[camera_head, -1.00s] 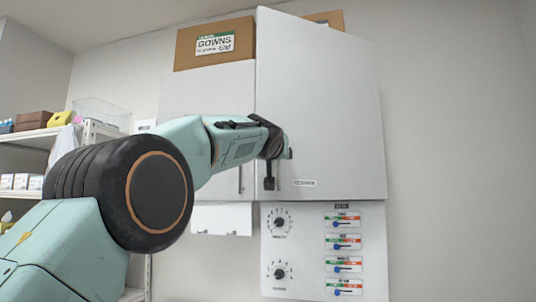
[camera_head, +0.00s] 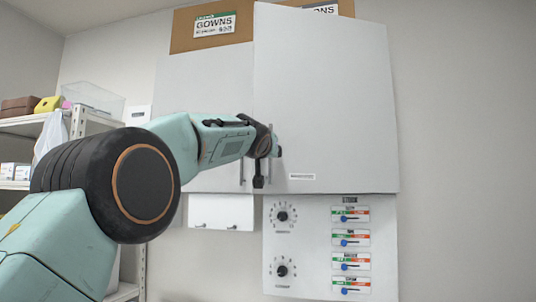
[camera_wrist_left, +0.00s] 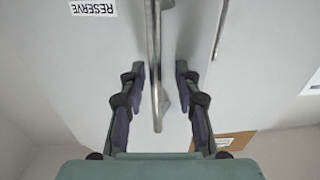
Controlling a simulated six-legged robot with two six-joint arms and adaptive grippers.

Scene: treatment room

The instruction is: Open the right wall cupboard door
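The right cupboard door (camera_head: 325,105) is a plain pale panel with a small label near its bottom. Its top edge slopes down to the right, and its left edge stands out past the left door (camera_head: 205,85), so it is ajar. In the left wrist view, upside down, its metal bar handle (camera_wrist_left: 155,60) runs between the fingers of my left gripper (camera_wrist_left: 160,75). The fingers are apart, with gaps beside the bar. In the head view my left gripper (camera_head: 265,160) is at the door's lower left and hides most of the handle. My right gripper is not in view.
Cardboard boxes, one a gowns box (camera_head: 210,35), stand on top of the cupboard. A control panel (camera_head: 310,250) with dials and sliders is below the right door. A loaded shelf (camera_head: 90,122) stands at left. The wall (camera_head: 470,150) at right is bare.

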